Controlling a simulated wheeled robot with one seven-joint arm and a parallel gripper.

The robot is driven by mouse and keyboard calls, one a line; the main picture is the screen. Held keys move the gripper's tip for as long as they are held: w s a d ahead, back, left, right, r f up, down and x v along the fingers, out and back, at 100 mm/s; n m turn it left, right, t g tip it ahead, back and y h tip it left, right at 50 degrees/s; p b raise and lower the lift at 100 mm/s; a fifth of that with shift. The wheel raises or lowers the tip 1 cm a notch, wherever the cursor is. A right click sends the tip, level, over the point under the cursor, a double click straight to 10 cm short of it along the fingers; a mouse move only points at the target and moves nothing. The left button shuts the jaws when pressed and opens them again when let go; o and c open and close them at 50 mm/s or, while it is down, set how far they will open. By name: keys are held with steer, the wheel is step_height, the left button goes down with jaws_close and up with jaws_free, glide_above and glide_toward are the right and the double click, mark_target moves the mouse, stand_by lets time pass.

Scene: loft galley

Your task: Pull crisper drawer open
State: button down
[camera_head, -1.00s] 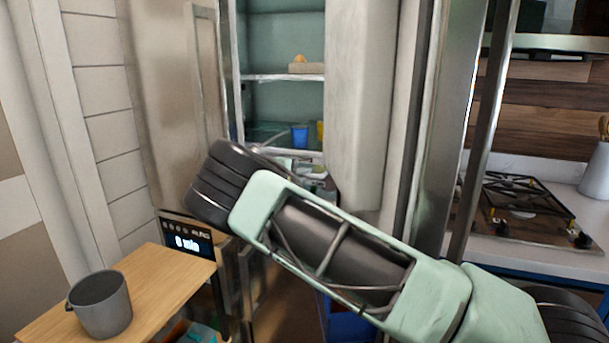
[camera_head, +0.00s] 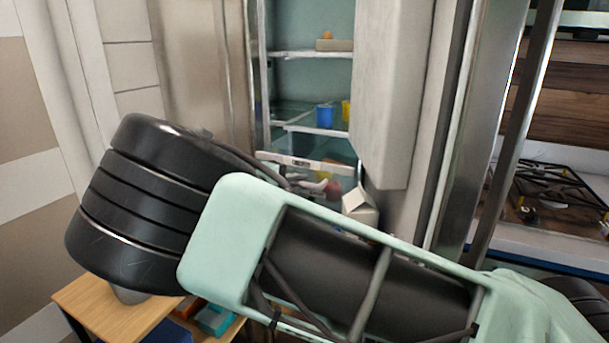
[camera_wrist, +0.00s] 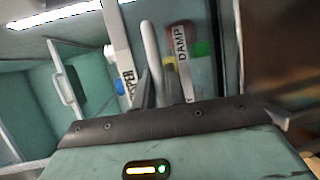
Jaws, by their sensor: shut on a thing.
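The fridge stands open in the head view, and the pale front of the crisper drawer (camera_head: 305,163) shows below its shelves. In the wrist view, a white strip with a partly hidden label ending in "PER" (camera_wrist: 127,85) and a "DAMP" label (camera_wrist: 181,43) show close ahead. A pale handle bar (camera_wrist: 150,50) lies between them. My gripper (camera_wrist: 160,84) is shut on this bar; the fingertips partly cover it. In the head view the gripper (camera_head: 308,186) is small, just below the drawer front and mostly hidden by my arm. How far the drawer stands open is unclear.
A blue cup (camera_head: 325,115) stands on the shelf above. A white carton (camera_head: 360,204) is right of the drawer, near the thick fridge door (camera_head: 382,100). A wooden table (camera_head: 112,308) is at lower left, and a stove (camera_head: 555,190) is at right.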

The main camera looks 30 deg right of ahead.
steer(key=shift+s+a, duration=0.3)
steer(key=shift+a, duration=0.15)
steer(key=c, duration=1.7)
jaws_free()
steer(key=shift+c, duration=0.2)
steer(key=shift+a, duration=0.1)
steer(key=b+v, duration=0.2)
steer(key=v, duration=1.5)
steer(key=shift+b, duration=0.3)
steer(key=shift+a, duration=0.1)
